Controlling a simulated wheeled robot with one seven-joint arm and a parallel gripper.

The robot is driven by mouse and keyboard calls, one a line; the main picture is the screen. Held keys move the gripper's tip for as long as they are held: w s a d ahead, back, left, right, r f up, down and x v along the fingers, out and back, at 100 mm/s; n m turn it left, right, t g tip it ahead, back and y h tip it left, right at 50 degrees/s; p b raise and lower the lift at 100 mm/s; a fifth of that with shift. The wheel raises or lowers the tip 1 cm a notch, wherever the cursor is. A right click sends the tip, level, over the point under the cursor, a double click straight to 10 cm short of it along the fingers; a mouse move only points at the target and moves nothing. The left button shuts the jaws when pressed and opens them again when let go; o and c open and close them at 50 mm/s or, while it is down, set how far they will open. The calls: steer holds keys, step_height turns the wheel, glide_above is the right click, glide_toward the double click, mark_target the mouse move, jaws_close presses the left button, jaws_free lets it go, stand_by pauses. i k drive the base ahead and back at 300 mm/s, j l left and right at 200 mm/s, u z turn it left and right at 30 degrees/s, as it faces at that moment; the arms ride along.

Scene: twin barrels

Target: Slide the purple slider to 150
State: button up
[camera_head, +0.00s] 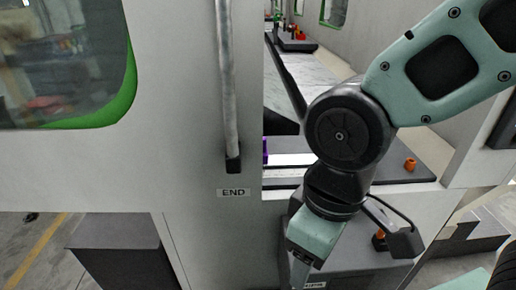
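A narrow strip of purple (265,151), likely part of the purple slider, shows just right of the grey cabinet's edge. The rest of it is hidden behind the cabinet, and I cannot read any scale or the slider's position. My gripper (300,273) hangs at the lower middle, below and to the right of the purple strip and apart from it. It points down in front of a dark box-shaped unit. Its fingertips run toward the bottom edge of the picture, so I cannot tell whether they are open or shut.
A grey cabinet (190,130) with a vertical metal handle (227,80) and an "END" label (233,193) fills the left-centre. A recessed bench (400,175) carries an orange knob (410,164). A second orange knob (380,235) sits lower, near my wrist. Floor shows at lower left.

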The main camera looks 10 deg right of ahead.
mark_target(266, 153)
steer(key=i+z, duration=0.1)
steer(key=z, duration=0.8)
steer(key=i+j+z, duration=0.1)
steer(key=z, duration=0.15)
steer(key=j+z, duration=0.15)
steer(key=z, duration=0.15)
steer(key=i+u, duration=0.1)
